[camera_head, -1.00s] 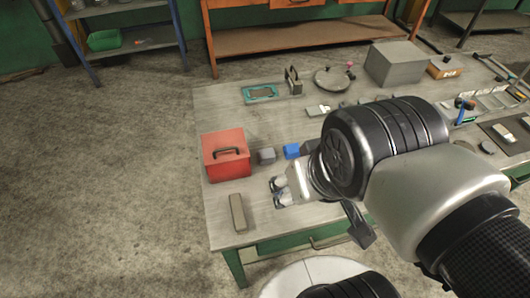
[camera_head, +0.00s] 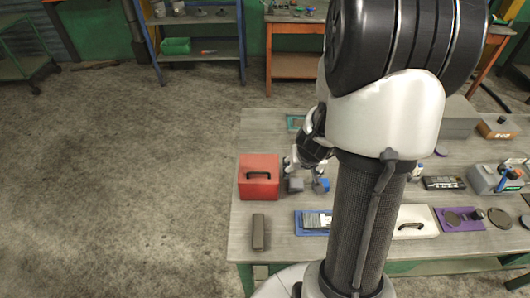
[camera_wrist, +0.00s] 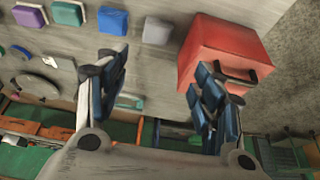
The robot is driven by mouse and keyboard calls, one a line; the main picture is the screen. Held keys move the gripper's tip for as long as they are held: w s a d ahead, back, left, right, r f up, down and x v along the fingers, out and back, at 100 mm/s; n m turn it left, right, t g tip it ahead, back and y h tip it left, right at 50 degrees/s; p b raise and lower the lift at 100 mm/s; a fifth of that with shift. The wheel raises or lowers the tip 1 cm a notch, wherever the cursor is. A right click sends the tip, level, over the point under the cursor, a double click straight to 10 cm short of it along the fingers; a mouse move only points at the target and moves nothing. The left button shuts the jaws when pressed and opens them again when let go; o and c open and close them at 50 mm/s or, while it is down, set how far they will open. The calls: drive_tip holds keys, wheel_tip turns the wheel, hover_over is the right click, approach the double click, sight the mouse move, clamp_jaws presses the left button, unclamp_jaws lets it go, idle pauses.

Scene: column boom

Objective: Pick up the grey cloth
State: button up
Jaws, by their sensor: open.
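The grey cloth (camera_head: 296,185) looks like a small, block-like folded pad on the table, between the red box and a blue pad (camera_head: 323,185). In the wrist view the grey cloth (camera_wrist: 157,31) shows near the top, beyond and between my fingertips. My gripper (camera_head: 304,172) is open and empty, its fingers spread at the far side of the cloth. In the wrist view my gripper (camera_wrist: 160,72) has its right finger overlapping the red box in the picture; I cannot tell whether they touch.
The red box (camera_head: 259,177) with a black handle stands close left of the cloth. A grey-brown bar (camera_head: 258,232) and a blue tray (camera_head: 299,222) lie nearer. The wrist view also shows green (camera_wrist: 67,13) and purple (camera_wrist: 24,3) pads. The table's left edge is near the red box.

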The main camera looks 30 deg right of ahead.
drive_tip(key=b, duration=0.8)
hover_over(296, 183)
drive_tip(key=s+a, duration=0.2)
drive_tip(key=f, duration=1.1)
drive_tip(key=shift+s+d, duration=0.1)
drive_tip(key=shift+s, duration=0.1)
drive_tip(key=b+x, duration=0.1)
drive_tip(key=x, duration=0.2)
drive_tip(key=b+x, duration=0.2)
drive_tip(key=shift+w+d+f, duration=0.15)
drive_tip(key=shift+d+f, duration=0.15)
drive_tip(key=c, duration=0.8)
